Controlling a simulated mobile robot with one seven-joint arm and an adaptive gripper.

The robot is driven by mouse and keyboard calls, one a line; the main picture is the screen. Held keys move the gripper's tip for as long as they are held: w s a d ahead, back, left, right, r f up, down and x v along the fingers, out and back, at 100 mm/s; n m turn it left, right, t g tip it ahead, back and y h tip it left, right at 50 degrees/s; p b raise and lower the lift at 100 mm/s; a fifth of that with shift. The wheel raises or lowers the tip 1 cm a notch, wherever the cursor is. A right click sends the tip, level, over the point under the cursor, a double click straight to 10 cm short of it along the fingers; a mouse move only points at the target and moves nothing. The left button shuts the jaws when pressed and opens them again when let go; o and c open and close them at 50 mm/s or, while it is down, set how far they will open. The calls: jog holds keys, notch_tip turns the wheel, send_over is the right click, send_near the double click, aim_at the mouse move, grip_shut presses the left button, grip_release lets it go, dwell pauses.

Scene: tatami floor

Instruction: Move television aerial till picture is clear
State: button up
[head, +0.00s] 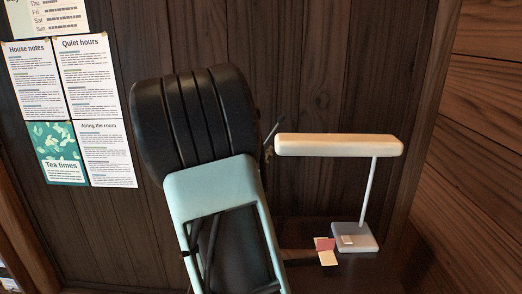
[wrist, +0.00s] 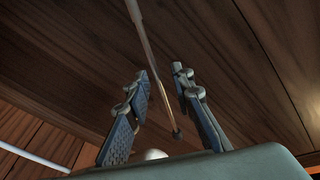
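In the wrist view, a thin metal rod, which looks like the television aerial (wrist: 154,62), runs from the top edge down to a small dark tip. My gripper (wrist: 159,73) is open, with one finger on each side of the rod. I see gaps between the rod and both fingers, but cannot tell how deep it lies between them. In the head view, my arm covers the middle, and the television and its screen are not visible. A short dark rod (head: 274,132) shows at the arm's right edge; I cannot tell whether it is aerial or gripper.
A lamp with a long cream shade (head: 340,145) stands just right of my arm on a grey base (head: 366,238). Pink and cream notes (head: 326,257) lie beside the base on a dark surface. Paper notices (head: 88,75) hang on the wooden wall at left.

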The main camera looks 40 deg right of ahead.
jog(key=v, duration=1.2)
